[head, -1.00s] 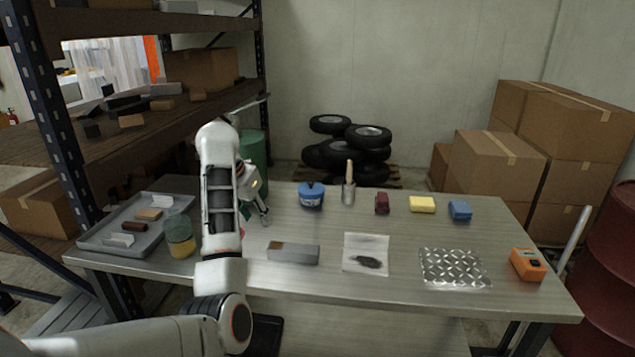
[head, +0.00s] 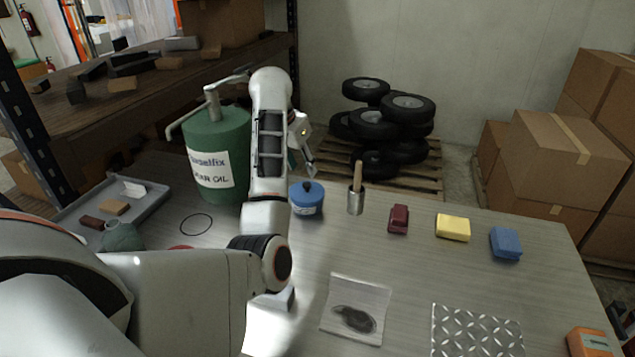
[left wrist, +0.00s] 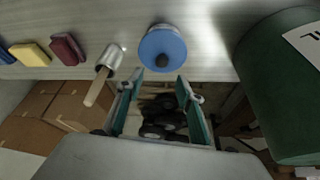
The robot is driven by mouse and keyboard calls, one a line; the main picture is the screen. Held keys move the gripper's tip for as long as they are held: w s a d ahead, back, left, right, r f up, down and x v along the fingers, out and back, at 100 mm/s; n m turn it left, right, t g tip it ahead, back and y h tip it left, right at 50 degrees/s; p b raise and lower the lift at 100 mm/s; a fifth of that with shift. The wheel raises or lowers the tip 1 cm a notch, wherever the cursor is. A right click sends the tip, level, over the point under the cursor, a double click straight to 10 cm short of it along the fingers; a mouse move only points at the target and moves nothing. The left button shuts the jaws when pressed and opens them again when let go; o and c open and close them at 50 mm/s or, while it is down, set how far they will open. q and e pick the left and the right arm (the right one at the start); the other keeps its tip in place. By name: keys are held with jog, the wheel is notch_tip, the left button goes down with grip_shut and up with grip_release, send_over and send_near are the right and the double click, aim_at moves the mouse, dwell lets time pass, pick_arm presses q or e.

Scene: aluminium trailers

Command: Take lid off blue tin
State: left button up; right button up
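The blue tin (head: 306,205) stands upright on the table with its blue lid (head: 306,188) on, a dark knob on top. In the left wrist view the lid (left wrist: 162,52) shows from above, with its knob (left wrist: 164,61). My left gripper (head: 311,168) is just above and behind the tin in the head view. In the left wrist view its two teal fingers (left wrist: 156,82) are spread apart, with nothing between them; the knob lies just beyond the fingertips. Part of the tin's left side is close behind my arm. My right gripper is not in view.
A green oil can (head: 218,155) stands left of my arm. A metal cup with a wooden handle (head: 356,198) is close right of the tin. A dark red block (head: 398,219), yellow block (head: 453,227) and blue block (head: 506,244) lie further right. A grey tray (head: 150,207) is at left.

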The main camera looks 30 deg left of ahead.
aim_at(306, 184)
pick_arm(q)
jog(key=shift+w+f, duration=0.15)
jog(key=shift+f, duration=0.3)
jog(key=shift+w+a+f, duration=0.1)
jog(key=shift+f, duration=0.75)
jog(key=x, duration=0.4)
jog(key=shift+w+f, duration=0.1)
jog(key=shift+f, duration=0.3)
jog(key=c, duration=1)
